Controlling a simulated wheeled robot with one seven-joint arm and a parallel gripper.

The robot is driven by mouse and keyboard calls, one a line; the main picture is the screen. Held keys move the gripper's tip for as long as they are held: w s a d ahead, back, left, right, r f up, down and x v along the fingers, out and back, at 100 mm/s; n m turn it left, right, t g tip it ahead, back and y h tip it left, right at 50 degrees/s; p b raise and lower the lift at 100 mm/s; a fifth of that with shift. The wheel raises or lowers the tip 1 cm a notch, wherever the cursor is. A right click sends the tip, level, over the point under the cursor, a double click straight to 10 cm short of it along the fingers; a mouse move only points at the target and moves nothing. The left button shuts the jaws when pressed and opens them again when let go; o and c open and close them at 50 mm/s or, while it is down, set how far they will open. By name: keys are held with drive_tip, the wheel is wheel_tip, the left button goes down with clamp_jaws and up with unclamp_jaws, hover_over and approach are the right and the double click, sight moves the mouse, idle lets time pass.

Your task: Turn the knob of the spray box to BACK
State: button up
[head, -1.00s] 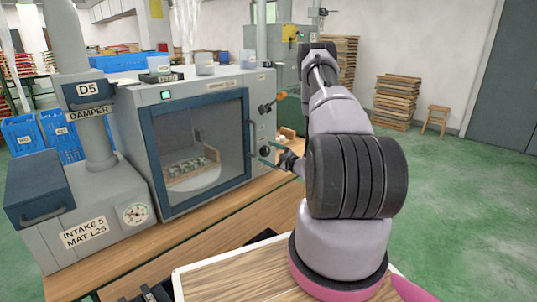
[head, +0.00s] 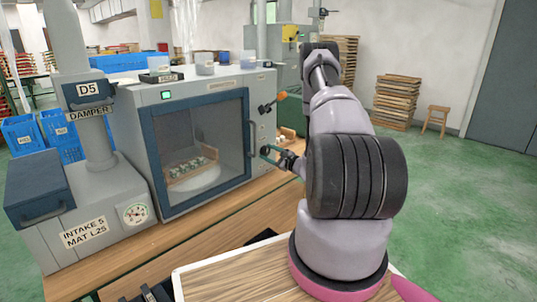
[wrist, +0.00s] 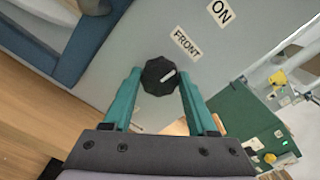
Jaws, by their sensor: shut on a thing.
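The spray box (head: 195,88) is a grey cabinet with a blue-framed glass door on the left of the head view. Its dark knob (wrist: 159,77) sits on the side panel, with a white pointer mark slanting up and right in the wrist view. A FRONT label (wrist: 186,43) is up and right of the knob, and an ON label (wrist: 221,12) is beyond it. No BACK label shows. My gripper (wrist: 158,72) has its green fingers shut on the knob, one on each side. In the head view my gripper (head: 267,150) is at the panel and largely covers the knob.
An orange-tipped lever (head: 273,102) sticks out of the same panel above my gripper. A tray of small pieces (head: 190,170) is on a round turntable behind the glass. A grey intake unit (head: 85,205) stands to the left.

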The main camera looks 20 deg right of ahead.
drive_tip(key=m, duration=0.4)
drive_tip(key=shift+d, duration=0.1)
drive_tip(key=m, duration=0.4)
drive_tip(key=shift+m, duration=0.4)
drive_tip(key=m, duration=0.4)
drive_tip(key=shift+m, duration=0.3)
drive_tip(key=m, duration=0.3)
drive_tip(key=shift+f+m, duration=0.1)
drive_tip(key=shift+m, duration=0.2)
drive_tip(key=m, duration=0.4)
drive_tip(key=shift+d+m, duration=0.1)
drive_tip(key=shift+m, duration=0.2)
drive_tip(key=m, duration=0.4)
drive_tip(key=shift+f+m, duration=0.1)
drive_tip(key=shift+m, duration=0.2)
drive_tip(key=m, duration=0.4)
drive_tip(key=shift+f+m, duration=0.1)
drive_tip(key=shift+m, duration=2)
